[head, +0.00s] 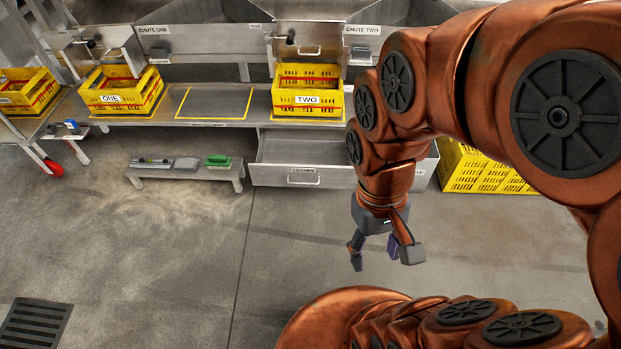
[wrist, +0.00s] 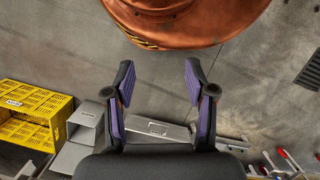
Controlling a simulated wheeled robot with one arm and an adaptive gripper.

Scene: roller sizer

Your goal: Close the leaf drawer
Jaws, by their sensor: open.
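The leaf drawer (head: 300,152) is a grey metal drawer below the bench, under crate TWO, in the head view. It stands pulled out, with its open top showing and a small handle or label on its front. My arm partly covers its right side. My gripper (head: 384,258) is open and empty, pointing down above the floor, to the right and nearer than the drawer front in the picture. In the wrist view my gripper (wrist: 158,85) has its fingers spread, with a grey panel that looks like the drawer front (wrist: 155,128) between and beyond them.
A low stand (head: 190,172) with a green brush and tools is left of the drawer. A yellow crate (head: 483,172) stands on the floor to the right. Yellow crates ONE (head: 112,99) and TWO (head: 307,99) sit on the bench. The floor in front is clear, with a drain grate (head: 36,324).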

